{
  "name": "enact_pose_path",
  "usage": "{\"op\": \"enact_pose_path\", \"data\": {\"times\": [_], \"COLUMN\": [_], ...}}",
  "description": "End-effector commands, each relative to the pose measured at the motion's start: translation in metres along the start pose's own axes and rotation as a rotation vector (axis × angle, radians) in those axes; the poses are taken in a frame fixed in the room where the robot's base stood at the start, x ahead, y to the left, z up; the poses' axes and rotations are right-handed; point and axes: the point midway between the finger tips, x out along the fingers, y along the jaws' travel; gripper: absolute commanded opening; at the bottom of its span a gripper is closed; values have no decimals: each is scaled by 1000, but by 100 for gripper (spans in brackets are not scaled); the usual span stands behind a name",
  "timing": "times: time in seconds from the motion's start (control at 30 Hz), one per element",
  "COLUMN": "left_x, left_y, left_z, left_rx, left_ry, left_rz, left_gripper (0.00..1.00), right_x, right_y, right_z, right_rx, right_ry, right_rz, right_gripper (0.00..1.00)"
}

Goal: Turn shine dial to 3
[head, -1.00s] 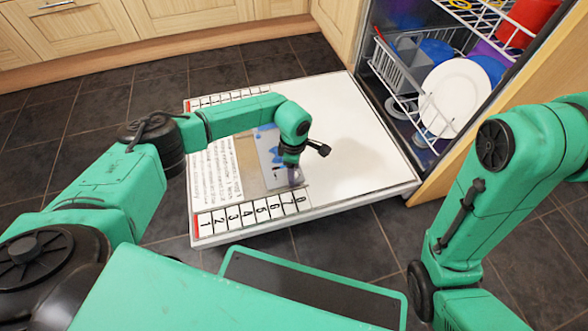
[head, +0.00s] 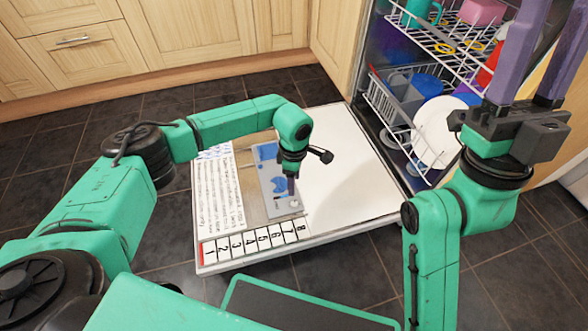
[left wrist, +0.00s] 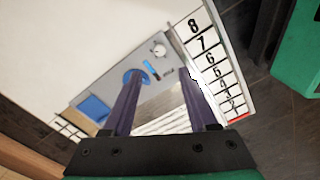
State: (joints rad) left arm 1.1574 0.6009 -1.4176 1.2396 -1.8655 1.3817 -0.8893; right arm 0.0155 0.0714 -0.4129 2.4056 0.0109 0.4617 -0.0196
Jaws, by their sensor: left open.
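The shine dial appears to be the small round white knob (left wrist: 159,50) on the grey dispenser panel (left wrist: 185,55). The panel is set in the open dishwasher door and has blue parts. In the head view the knob (head: 294,203) shows just below my left fingertips. Which number it points to is too small to read. My left gripper (head: 291,190) points down over the panel. In the left wrist view its two purple fingers (left wrist: 160,73) are apart with nothing between them. I cannot tell whether they touch the panel. My right gripper (head: 553,50) is raised at the right, fingers up, apart and empty.
The white door (head: 345,150) lies open and flat, with a number strip (head: 250,243) along its near edge. Dish racks (head: 385,100) hold a white plate (head: 437,130) and coloured dishes. Wooden cabinets (head: 90,55) stand behind. Dark floor tiles (head: 60,160) are clear at the left.

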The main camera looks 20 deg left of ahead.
Motion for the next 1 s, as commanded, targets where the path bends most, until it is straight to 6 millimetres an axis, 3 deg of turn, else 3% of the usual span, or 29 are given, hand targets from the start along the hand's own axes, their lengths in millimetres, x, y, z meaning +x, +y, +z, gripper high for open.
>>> {"op": "enact_pose_path", "data": {"times": [0.2, 0.4, 0.6, 1.0], "left_x": [-19, -30, -34, -33], "left_y": [0, 0, 0, 0], "left_z": [0, 0, 0, 0], "left_rx": [0, 0, 0, 0], "left_ry": [0, 0, 1, 1], "left_rz": [1, 1, 0, 0], "left_gripper": [58, 58, 58, 58], "right_x": [-34, -70, -85, -85], "right_y": [2, 1, -1, 0], "right_z": [58, 96, 109, 109], "right_rx": [46, 82, 95, 95], "right_ry": [-221, -383, -442, -441], "right_rz": [36, 62, 71, 72], "right_gripper": [50, 50, 50, 50]}}
